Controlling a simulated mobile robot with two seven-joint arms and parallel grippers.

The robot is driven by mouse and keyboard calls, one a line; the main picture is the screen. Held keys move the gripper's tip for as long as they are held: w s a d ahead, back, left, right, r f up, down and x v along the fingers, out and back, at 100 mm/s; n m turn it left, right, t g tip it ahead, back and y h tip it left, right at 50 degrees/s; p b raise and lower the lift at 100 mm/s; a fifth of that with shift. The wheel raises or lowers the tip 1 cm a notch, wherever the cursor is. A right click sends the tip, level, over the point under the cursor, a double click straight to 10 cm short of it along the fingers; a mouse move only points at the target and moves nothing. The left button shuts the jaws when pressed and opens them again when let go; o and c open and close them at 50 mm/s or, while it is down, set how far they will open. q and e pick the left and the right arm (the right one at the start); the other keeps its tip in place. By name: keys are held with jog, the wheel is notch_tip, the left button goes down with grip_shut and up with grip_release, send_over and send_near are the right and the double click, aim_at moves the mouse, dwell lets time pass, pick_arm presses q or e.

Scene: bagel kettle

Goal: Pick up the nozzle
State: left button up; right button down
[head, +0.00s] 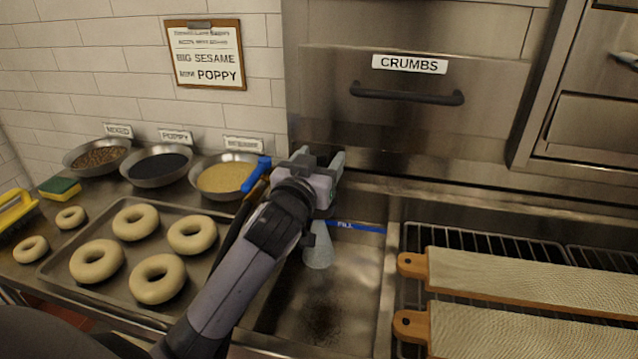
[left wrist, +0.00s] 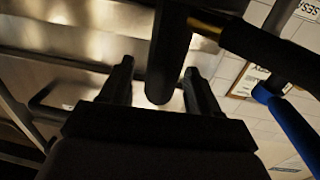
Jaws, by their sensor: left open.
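My left gripper (head: 329,178) is open above the back of the steel sink (head: 350,285). In the left wrist view, a dark rounded cylinder (left wrist: 168,55), seemingly the nozzle, lies between the spread fingers (left wrist: 158,78). I see no clear grip on it. A dark tube runs from it to a blue part (left wrist: 292,128). In the head view, a blue piece (head: 256,174) shows just left of the gripper, and my arm hides most of the rest. A pale cone (head: 318,250) is below the gripper in the sink; I cannot tell whether it is spray or solid.
A tray (head: 58,272) of bagels and bowls of poppy seeds (head: 157,165) and pale seeds (head: 226,178) are left of my arm. Two long boards (head: 540,285) lie on racks at right. The CRUMBS drawer handle (head: 407,95) sticks out behind the sink. The sink front looks clear.

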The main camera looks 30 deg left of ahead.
pick_arm(q)
jog(key=shift+w+a, duration=0.15)
jog(key=shift+w, duration=0.65)
grip_shut()
jog(key=shift+r, duration=0.15)
